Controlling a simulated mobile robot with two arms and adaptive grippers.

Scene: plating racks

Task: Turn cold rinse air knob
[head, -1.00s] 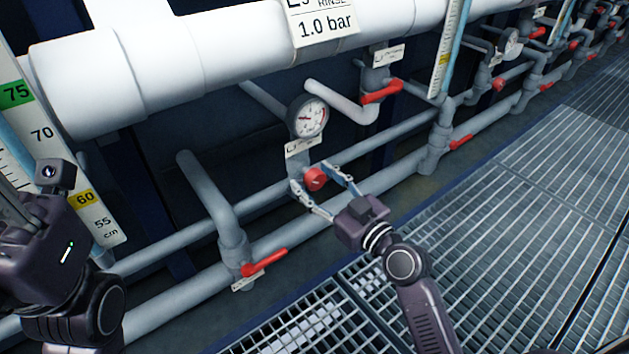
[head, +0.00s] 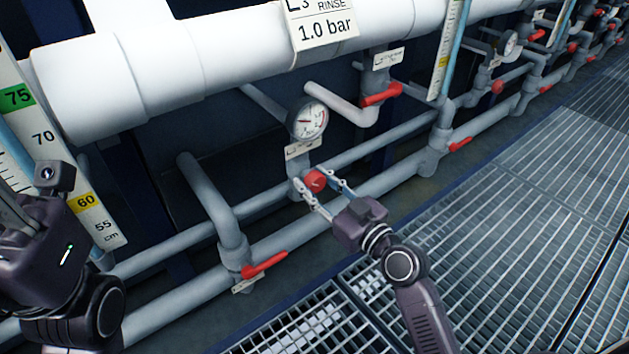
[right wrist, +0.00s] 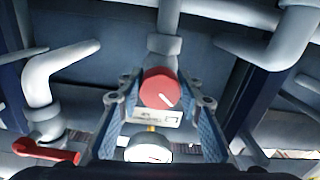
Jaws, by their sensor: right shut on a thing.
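The round red knob (head: 315,180) sits on a grey vertical pipe below a pressure gauge (head: 307,119). In the right wrist view the knob (right wrist: 159,89) has a white pointer line slanting to the lower right. My right gripper (head: 317,184) is shut on the knob, one finger on each side of it. Its fingers also flank the knob in the right wrist view (right wrist: 160,98). A white label (head: 299,149) hangs between gauge and knob; its text is too small to read. My left gripper is not clearly visible; only part of my left arm shows at the left edge.
A red lever valve (head: 264,265) is on the lower pipe to the left. Another red lever (head: 381,94) is at the upper right. A thick white pipe (head: 220,50) crosses above. Grating floor (head: 500,230) lies clear at the right.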

